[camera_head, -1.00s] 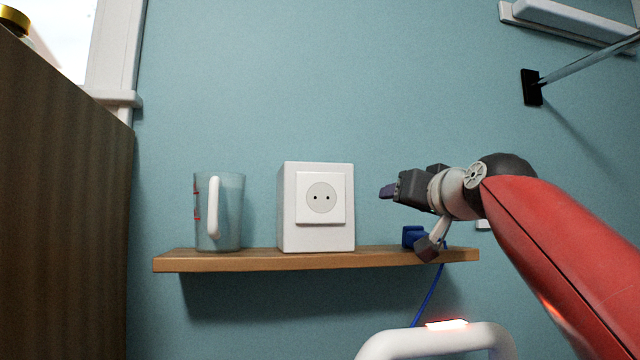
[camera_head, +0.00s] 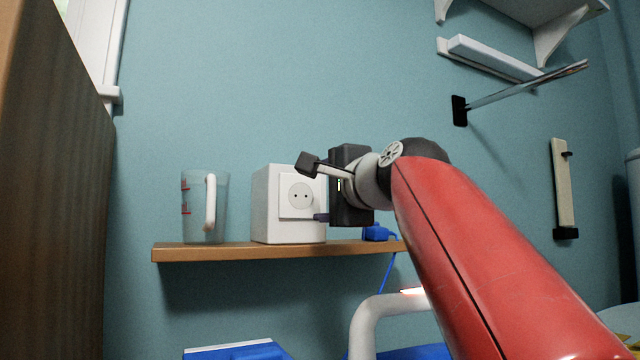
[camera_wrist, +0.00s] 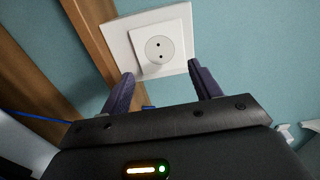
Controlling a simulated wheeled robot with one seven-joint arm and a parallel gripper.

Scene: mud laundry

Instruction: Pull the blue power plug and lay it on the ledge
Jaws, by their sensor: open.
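The blue power plug (camera_head: 377,233) lies on the right end of the wooden ledge (camera_head: 205,254), out of the socket, with its blue cord (camera_head: 387,268) hanging below. The white socket box (camera_head: 262,215) stands on the ledge, its round two-hole socket empty; the socket face (camera_wrist: 160,50) also shows in the wrist view. My gripper (camera_wrist: 160,72) is open and empty, its two dark purple fingers apart and pointing toward the socket face. In the head view, my gripper (camera_head: 321,217) is left of the plug and close to the box; contact cannot be told.
A clear measuring jug (camera_head: 205,207) with a white handle stands on the ledge's left. A brown cabinet (camera_head: 50,190) is at the far left. A rod on a black mount (camera_head: 460,110) sticks out of the wall at upper right. Blue items (camera_head: 240,351) are below the ledge.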

